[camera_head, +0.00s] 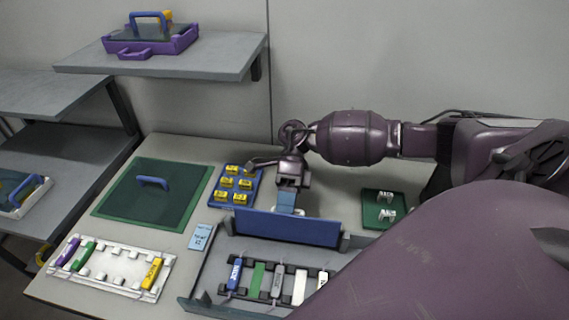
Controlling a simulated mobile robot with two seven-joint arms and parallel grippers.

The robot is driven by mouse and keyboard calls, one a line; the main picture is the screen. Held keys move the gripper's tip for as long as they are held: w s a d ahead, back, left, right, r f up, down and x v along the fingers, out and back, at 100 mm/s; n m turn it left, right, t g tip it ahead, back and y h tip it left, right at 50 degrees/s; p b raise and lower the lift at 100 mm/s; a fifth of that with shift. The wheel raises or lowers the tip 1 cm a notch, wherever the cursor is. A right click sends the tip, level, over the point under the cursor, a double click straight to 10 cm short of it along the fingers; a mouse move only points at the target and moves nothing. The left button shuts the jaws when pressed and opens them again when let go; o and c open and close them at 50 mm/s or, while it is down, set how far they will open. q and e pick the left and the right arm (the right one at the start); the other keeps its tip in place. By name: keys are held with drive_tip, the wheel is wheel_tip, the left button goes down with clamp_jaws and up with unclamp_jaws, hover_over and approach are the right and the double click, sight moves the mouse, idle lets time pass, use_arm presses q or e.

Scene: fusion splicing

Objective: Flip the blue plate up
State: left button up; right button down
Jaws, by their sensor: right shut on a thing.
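The blue plate (285,227) stands up on its edge at the back of the grey tray (195,281), its broad face toward me. My right gripper (286,203) reaches down from above and is shut on the plate's upper edge, near its middle. The arm comes in from the right. Inside the grey tray, in front of the plate, lie several coloured bars: blue (235,273), green (256,278), grey (278,281) and white (299,287). My arm hides the tray's right end. My left gripper is not in view.
A dark green board with a blue handle (153,182) lies left. A blue block with yellow pieces (217,200) sits beside my right gripper. A white rack (102,281) with coloured bars is front left. A small green board (383,222) lies right. A shelf (161,64) overhangs back left.

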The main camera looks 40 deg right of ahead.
drive_tip(key=shift+d+f, duration=0.45)
drive_tip(key=shift+f, duration=0.2)
drive_tip(key=c, duration=1.3)
unclamp_jaws()
drive_tip(key=shift+d, duration=0.1)
drive_tip(key=shift+o, duration=0.6)
drive_tip(key=shift+w+d+f, duration=0.1)
drive_tip(key=shift+w+d, duration=0.1)
drive_tip(key=shift+r, duration=0.2)
drive_tip(key=b+v, duration=0.1)
drive_tip(key=v, duration=1)
drive_tip(key=shift+a+r, duration=0.25)
drive_tip(key=shift+r, duration=0.05)
